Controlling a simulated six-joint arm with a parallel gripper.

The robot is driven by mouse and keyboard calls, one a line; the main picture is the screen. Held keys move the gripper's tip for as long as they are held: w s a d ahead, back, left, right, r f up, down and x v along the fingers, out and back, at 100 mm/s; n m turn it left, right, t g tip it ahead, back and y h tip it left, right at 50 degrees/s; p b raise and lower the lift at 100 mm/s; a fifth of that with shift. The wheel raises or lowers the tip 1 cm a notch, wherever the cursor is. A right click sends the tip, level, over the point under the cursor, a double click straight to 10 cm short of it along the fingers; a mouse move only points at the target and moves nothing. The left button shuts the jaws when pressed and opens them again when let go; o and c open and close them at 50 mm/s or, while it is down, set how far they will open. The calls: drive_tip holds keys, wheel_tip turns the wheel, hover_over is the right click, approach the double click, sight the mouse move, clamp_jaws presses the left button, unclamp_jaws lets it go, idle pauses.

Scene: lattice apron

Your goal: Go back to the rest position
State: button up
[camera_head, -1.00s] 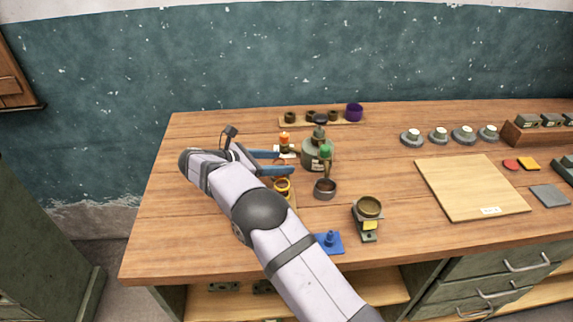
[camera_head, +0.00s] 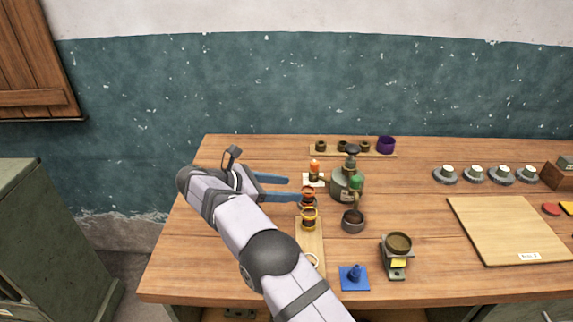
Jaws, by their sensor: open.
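My gripper (camera_head: 289,188) is open, with its two blue fingers apart and pointing right above the left part of the wooden bench (camera_head: 190,265). Nothing shows between the fingers. The fingertips are just left of an orange-topped item on a white card (camera_head: 313,182) and a copper-coloured ring-like piece (camera_head: 307,200). My arm reaches in from the bottom of the picture and hides part of the bench. The rest position itself is not marked in view.
A green bottle-like device (camera_head: 346,185) stands right of the fingers, with a dark cup (camera_head: 353,222) in front. A yellow-banded ring (camera_head: 309,220) sits on a wooden strip (camera_head: 311,240). A blue base (camera_head: 354,278) and a brass-bowled stand (camera_head: 397,246) are nearer. A board (camera_head: 505,225) lies right.

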drive_tip(key=shift+d+r, duration=0.15)
drive_tip(key=shift+r, duration=0.05)
drive_tip(key=s+d+m+g+y+p, duration=0.1)
drive_tip(key=s+d+m+y, duration=0.1)
drive_tip(key=s+d+m, duration=0.1)
drive_tip(key=s+d+m+g+y+p, duration=0.2)
drive_tip(key=s+d+m, duration=0.1)
drive_tip(key=s+d, duration=0.2)
drive_tip(key=s+d+m+g+y+p, duration=0.2)
drive_tip(key=s+d+m, duration=0.2)
drive_tip(key=shift+d+f, duration=0.2)
drive_tip(key=shift+d, duration=0.2)
drive_tip(key=s+d+f+m+y, duration=0.1)
drive_tip(key=s+m, duration=0.1)
drive_tip(key=s, duration=0.2)
drive_tip(key=s+d+f+m+y, duration=0.1)
drive_tip(key=s+m, duration=0.1)
drive_tip(key=s, duration=0.2)
drive_tip(key=s+d+f+m+g+y, duration=0.1)
drive_tip(key=s+m, duration=0.2)
drive_tip(key=s, duration=0.1)
drive_tip(key=shift+d, duration=0.15)
drive_tip(key=s+f+m+y, duration=0.2)
drive_tip(key=s+m, duration=0.4)
drive_tip(key=s, duration=0.3)
drive_tip(key=shift+s+f+m, duration=0.25)
drive_tip(key=shift+f+m, duration=0.05)
drive_tip(key=shift+f, duration=0.15)
